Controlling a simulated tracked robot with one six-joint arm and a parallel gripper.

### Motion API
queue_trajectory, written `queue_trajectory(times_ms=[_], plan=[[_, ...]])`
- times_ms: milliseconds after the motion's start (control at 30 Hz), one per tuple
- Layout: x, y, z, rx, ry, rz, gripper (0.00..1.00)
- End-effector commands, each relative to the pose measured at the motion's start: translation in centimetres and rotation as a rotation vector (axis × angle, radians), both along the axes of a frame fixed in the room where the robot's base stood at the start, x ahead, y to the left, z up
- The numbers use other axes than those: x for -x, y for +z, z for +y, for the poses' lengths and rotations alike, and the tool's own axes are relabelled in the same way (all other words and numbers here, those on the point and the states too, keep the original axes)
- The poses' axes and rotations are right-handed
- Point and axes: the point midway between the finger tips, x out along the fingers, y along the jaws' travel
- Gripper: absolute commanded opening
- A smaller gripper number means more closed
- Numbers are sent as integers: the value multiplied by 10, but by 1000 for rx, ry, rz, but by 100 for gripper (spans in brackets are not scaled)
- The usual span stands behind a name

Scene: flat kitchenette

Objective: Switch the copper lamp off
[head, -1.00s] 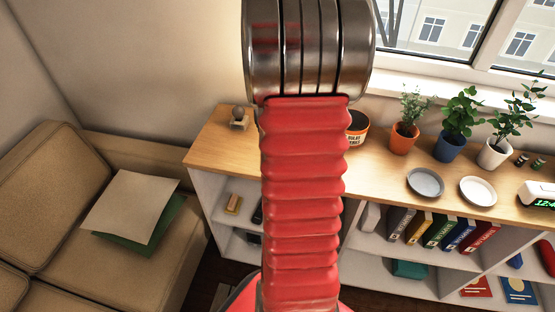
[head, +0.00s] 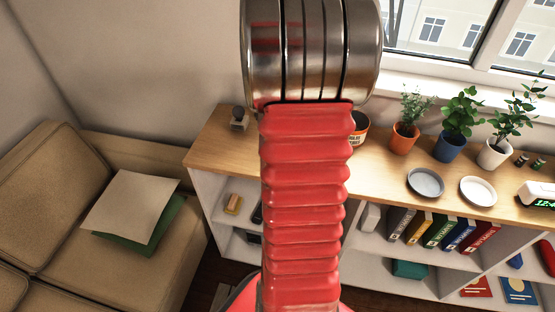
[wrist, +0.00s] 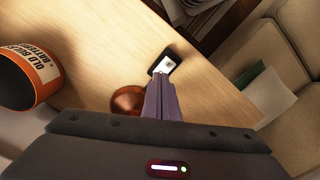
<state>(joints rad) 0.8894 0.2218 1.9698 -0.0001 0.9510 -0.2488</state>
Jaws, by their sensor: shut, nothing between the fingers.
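In the wrist view a rounded copper piece (wrist: 127,101), which looks like part of the copper lamp, shows on the wooden top, partly hidden behind my gripper. A small black switch block (wrist: 166,61) with a white face lies just beyond the fingertips. My gripper (wrist: 160,76) is shut and empty, its tips at the near edge of the white face. I cannot tell whether they touch it. In the head view my arm hides the lamp and the gripper.
An orange and black can (wrist: 31,75) for old bulbs and batteries stands left in the wrist view. The shelf top (head: 390,170) also bears potted plants (head: 458,125), two plates (head: 426,182) and a small grey ornament (head: 239,116). A sofa (head: 60,240) stands at left.

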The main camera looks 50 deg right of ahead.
Motion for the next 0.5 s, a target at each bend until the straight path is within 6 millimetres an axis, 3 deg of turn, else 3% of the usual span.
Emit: queue_trajectory(times_ms=[500], plan=[[0,30,0,1,0,-1,0]])
